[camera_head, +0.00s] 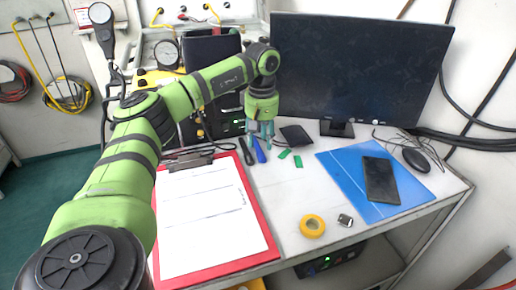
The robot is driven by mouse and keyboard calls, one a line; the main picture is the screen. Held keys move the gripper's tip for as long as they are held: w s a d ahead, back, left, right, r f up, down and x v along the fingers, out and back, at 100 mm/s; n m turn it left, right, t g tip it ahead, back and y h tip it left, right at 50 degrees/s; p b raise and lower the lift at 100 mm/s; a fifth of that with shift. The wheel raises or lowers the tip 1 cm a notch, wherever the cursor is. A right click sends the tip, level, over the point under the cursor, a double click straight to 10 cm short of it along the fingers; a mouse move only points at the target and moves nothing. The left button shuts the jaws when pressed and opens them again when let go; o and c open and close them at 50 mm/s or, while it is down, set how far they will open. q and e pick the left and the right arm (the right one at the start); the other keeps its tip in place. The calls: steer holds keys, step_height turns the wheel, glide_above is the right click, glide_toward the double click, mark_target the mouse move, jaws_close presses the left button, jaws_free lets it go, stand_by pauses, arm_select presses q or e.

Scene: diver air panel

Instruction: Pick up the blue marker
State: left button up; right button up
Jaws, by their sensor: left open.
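The blue marker (260,152) lies on the white tabletop, right of the red clipboard and beside a black pen-like item (245,151). My left gripper (262,137) points down with its fingers open, right at the marker's far end. The fingers overlap that end in the picture. I cannot tell whether they touch the marker or hover above it. My right gripper is not in view.
A red clipboard (262,252) with paper lies at the left front. Two small green pieces (298,161), a yellow tape roll (312,226), a blue folder (345,172) with a black phone (380,180), and a mouse (416,160) lie rightward. A monitor (360,70) stands behind.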

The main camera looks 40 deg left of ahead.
mark_target(261, 150)
arm_select(q)
steer(key=f, duration=0.4)
steer(key=shift+w+a, duration=0.2)
steer(key=shift+a, duration=0.1)
steer(key=c, duration=0.6)
steer(key=shift+w+r, duration=0.1)
steer(key=shift+r, duration=0.4)
steer(key=r, duration=0.3)
steer(key=shift+d+r, duration=0.25)
steer(key=shift+d, duration=0.15)
steer(key=shift+s+d+r+b, duration=0.25)
steer(key=shift+s+d+r, duration=0.25)
steer(key=shift+d+r, duration=0.95)
steer(key=shift+s+d+r+b, duration=0.3)
steer(key=shift+s+d+r, duration=0.35)
steer(key=shift+d, duration=1.45)
steer(key=shift+s+d+r+b, duration=0.3)
steer(key=shift+d+r, duration=0.9)
steer(key=shift+d, duration=0.6)
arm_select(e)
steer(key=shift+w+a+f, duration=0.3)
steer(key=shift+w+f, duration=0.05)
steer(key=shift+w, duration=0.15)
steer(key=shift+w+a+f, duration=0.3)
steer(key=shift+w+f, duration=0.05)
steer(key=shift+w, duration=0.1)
